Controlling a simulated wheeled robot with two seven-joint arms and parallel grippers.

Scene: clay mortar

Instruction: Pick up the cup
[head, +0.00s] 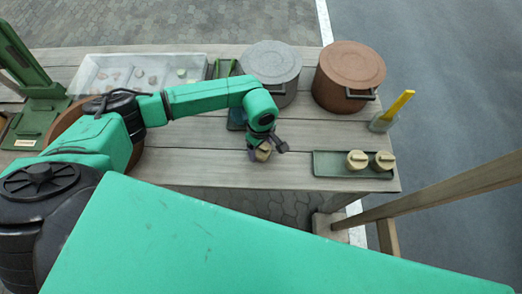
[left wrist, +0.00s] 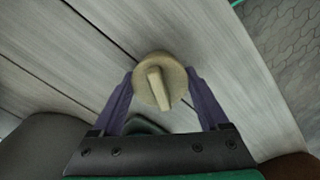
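The cup (head: 264,153) is small and beige, near the front edge of the wooden table. In the left wrist view the cup (left wrist: 159,82) shows from above, with a raised bar across its round top. My left gripper (head: 264,150) reaches down over it. In the left wrist view the purple fingers of my left gripper (left wrist: 160,88) lie against both sides of the cup, with no clear gap. I cannot tell whether it rests on the table or is slightly raised. My right gripper is not in view.
A green tray (head: 331,165) holds two similar beige cups (head: 357,160) to the right. Behind stand a grey pot (head: 270,62), a brown pot (head: 348,75) and a container with a yellow tool (head: 398,105). A pale bin (head: 135,62) lies at the back left. The tabletop (head: 200,172) before my gripper is clear.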

